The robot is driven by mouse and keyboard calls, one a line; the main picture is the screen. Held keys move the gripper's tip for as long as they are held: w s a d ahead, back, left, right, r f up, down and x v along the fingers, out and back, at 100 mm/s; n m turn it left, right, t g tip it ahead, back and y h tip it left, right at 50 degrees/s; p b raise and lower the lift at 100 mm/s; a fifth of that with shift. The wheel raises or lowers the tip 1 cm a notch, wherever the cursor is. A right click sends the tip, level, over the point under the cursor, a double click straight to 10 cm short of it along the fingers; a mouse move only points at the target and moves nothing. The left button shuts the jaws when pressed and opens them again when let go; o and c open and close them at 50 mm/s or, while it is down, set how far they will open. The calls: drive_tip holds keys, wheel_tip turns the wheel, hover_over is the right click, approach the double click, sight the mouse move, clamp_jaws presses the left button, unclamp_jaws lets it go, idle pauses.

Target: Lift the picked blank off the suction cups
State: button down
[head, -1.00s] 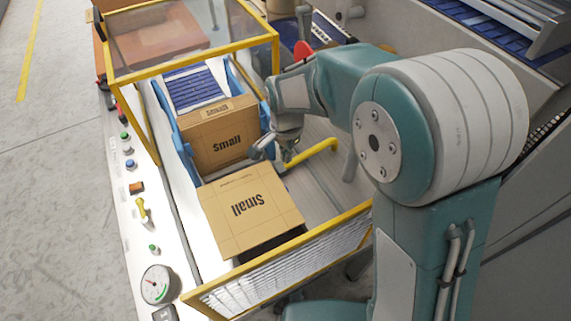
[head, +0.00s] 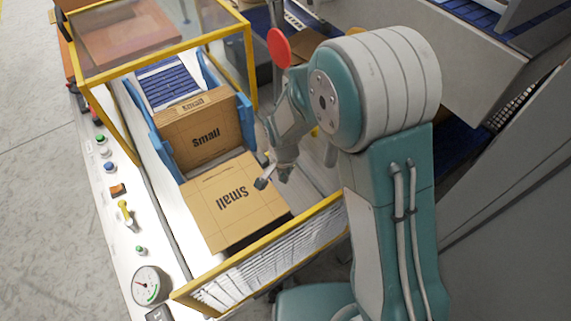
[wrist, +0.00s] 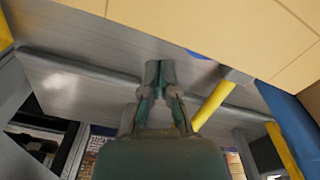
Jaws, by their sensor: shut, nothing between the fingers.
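A flat tan cardboard blank (head: 225,212) marked "Small" lies tilted in the lower part of the machine in the head view. Cardboard also fills the top right of the wrist view (wrist: 245,32). A second "Small" cardboard piece (head: 200,138) stands upright behind it between blue side guides. My gripper (head: 262,183) is by the right edge of the nearer blank, and I cannot tell whether it touches. In the wrist view its fingers (wrist: 160,72) are together with nothing between them. No suction cups can be made out; the blank may hide them.
A yellow-framed clear guard (head: 160,45) stands at the back, and a yellow-edged front guard (head: 262,252) is close below the blank. A yellow bar (wrist: 212,105) is right of my fingers. A control panel with a gauge (head: 151,286) runs along the left.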

sight(272, 191)
drive_tip(key=shift+s+a, duration=0.3)
drive_tip(key=shift+s, duration=0.3)
drive_tip(key=shift+s+a, duration=0.3)
drive_tip(key=shift+s, duration=0.25)
drive_tip(key=shift+s+a+r, duration=0.1)
drive_tip(key=shift+s+a, duration=0.25)
drive_tip(key=shift+s, duration=0.3)
drive_tip(key=shift+s+a, duration=0.35)
drive_tip(key=shift+s, duration=0.3)
